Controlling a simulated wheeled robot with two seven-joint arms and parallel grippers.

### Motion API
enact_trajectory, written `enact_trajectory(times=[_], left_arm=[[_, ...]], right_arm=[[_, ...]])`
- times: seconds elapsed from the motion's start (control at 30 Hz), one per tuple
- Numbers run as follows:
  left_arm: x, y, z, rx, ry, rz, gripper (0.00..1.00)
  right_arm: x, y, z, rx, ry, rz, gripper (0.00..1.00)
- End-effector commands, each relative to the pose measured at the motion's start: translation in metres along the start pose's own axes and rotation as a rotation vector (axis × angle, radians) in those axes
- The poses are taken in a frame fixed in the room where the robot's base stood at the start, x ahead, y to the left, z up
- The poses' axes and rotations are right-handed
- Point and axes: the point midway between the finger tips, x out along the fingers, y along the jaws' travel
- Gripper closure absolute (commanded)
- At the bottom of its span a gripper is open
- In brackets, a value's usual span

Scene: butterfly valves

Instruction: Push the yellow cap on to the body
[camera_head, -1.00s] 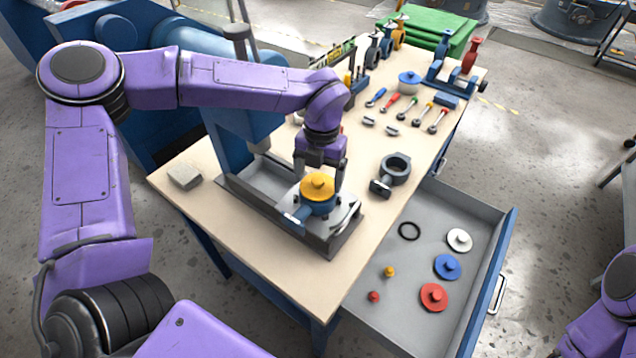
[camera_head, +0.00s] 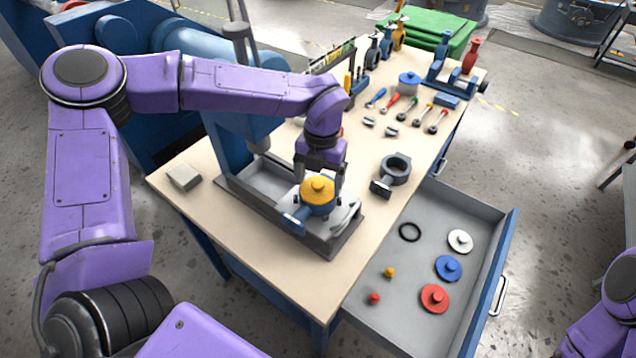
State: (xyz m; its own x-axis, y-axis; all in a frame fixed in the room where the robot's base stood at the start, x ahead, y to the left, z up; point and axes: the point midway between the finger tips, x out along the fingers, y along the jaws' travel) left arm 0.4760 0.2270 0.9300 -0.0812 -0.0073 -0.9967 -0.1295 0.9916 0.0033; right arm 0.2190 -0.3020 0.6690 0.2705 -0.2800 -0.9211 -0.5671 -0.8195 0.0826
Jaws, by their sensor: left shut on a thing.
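The yellow cap (camera_head: 318,188) sits on top of the blue body (camera_head: 296,219), which lies in a grey fixture on the workbench under the blue press. My left gripper (camera_head: 319,188) comes down from above, with its fingers on the two sides of the yellow cap, and is shut on it. I cannot tell whether any gap is left between cap and body. Part of the body is hidden below the cap. Of my right arm only a purple part shows at the lower right edge; its gripper is out of view.
An open drawer (camera_head: 392,327) at the right holds a black ring (camera_head: 409,232) and white, blue and red caps. A dark clamp ring (camera_head: 395,169) stands right of the fixture (camera_head: 335,245). Several tools lie farther back. A grey block (camera_head: 184,177) lies at the bench's left.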

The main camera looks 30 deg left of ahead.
Motion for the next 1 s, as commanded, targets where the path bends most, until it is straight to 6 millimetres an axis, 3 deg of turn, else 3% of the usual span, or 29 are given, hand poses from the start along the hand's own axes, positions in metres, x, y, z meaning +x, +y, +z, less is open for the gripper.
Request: enact_trajectory(times=[1.0], left_arm=[[-0.0028,0.0001,0.0,0.0,-0.001,0.0,0.52]], right_arm=[[-0.0053,0.0005,-0.0022,0.0,0.0,0.0,1.0]])
